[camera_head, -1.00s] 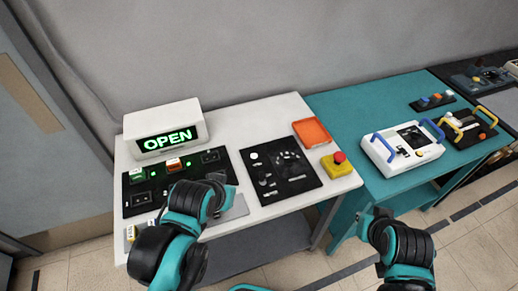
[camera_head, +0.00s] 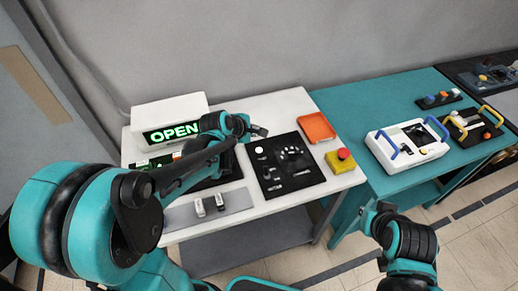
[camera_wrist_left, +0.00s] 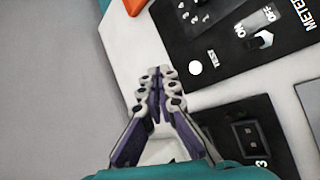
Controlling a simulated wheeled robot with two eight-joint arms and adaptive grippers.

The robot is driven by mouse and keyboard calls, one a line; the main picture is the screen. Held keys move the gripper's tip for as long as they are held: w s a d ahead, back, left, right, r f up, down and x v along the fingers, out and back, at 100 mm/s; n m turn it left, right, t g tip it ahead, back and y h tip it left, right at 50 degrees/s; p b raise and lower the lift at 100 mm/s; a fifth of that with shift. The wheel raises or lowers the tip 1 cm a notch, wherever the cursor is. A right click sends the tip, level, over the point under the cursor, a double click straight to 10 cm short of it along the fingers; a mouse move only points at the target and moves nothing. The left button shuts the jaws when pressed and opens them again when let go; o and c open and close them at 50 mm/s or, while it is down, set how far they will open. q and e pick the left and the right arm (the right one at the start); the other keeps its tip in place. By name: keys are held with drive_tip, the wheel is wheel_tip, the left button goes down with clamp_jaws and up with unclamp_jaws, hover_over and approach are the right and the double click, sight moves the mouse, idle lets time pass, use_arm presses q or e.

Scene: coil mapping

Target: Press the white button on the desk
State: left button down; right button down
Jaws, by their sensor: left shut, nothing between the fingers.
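The white button (camera_head: 259,150) is a small round disc at the upper left of a black panel (camera_head: 272,180) on the white desk. It also shows in the left wrist view (camera_wrist_left: 195,67), beside the word TEST. My left gripper (camera_head: 262,131) is shut and empty, just behind the button in the head view. In the left wrist view its closed fingertips (camera_wrist_left: 160,74) point over the white desk top, left of the button and apart from it in the picture. My right gripper (camera_head: 374,212) is at the lower right, away from the desk; its fingers are not clear.
A lit OPEN sign box (camera_head: 165,112) stands at the desk's back left. An orange tray (camera_head: 316,127) and a yellow block with a red button (camera_head: 341,160) sit on the right. A teal table (camera_head: 375,104) with a handled white case (camera_head: 407,144) adjoins it.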

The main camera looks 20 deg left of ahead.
sight(258, 151)
use_arm(q)
drive_tip(key=w+f+n, duration=0.1)
drive_tip(key=w+n, duration=0.1)
drive_tip(key=n, duration=0.1)
drive_tip(key=shift+w+a+f, duration=0.2)
drive_tip(key=shift+w+f, duration=0.2)
wheel_tip(258, 151, down, 9)
drive_tip(key=b, duration=0.7)
drive_tip(key=shift+r, duration=0.1)
idle(1.0)
drive_tip(key=shift+f+b, duration=0.4)
drive_tip(key=shift+b, duration=0.05)
drive_tip(key=shift+f+b, duration=0.35)
idle(0.5)
drive_tip(key=shift+r, duration=0.1)
drive_tip(key=shift+r+p, duration=0.65)
drive_tip(key=shift+r, duration=0.1)
